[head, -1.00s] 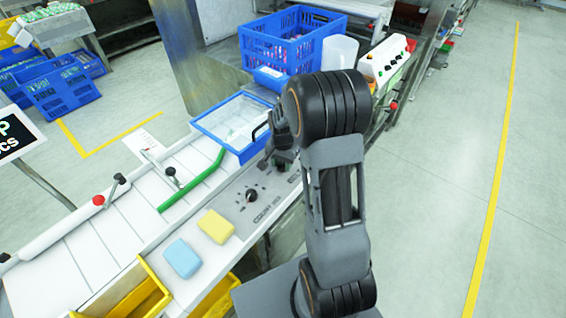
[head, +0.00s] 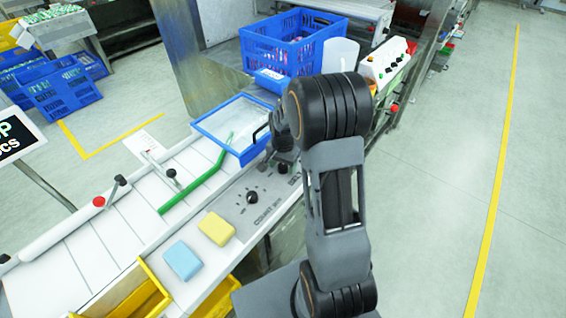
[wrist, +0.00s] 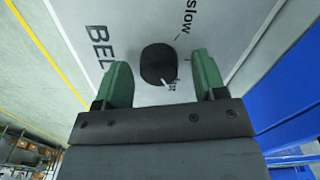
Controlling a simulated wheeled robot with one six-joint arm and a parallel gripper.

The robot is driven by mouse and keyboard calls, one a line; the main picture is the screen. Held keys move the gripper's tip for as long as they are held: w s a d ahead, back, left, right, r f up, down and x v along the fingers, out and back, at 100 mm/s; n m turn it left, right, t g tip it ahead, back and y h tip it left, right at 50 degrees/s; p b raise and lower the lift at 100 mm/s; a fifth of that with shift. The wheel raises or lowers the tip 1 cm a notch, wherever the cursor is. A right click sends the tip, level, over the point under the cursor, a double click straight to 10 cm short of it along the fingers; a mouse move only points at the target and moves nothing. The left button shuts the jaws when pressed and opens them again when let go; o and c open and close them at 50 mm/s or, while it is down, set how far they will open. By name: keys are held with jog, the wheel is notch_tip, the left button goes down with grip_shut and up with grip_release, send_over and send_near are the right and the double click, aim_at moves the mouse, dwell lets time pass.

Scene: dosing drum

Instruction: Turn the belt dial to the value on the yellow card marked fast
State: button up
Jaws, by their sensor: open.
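The belt dial (wrist: 158,64) is a round black knob with a white pointer line on a grey panel. In the wrist view, the letters "BEL" stand left of it, "slow" at the upper right and a partly covered word ending in "st" at the lower right. The pointer aims toward that lower-right word. My gripper (wrist: 162,60) is open, with a green finger on each side of the dial and a visible gap on both sides. In the head view my gripper (head: 283,155) is over the panel's far end, largely hidden by my arm. No readable card marked fast shows.
A second black dial (head: 252,197) sits nearer on the same panel. A yellow block (head: 216,229) and a light blue block (head: 183,261) lie nearby. A blue tray (head: 200,128) and a blue crate (head: 262,48) stand beyond. Floor at the right is clear.

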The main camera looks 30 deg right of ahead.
aim_at(283, 166)
notch_tip(283, 166, up, 14)
dwell(0.6)
jog(key=shift+f, duration=0.1)
dwell(0.4)
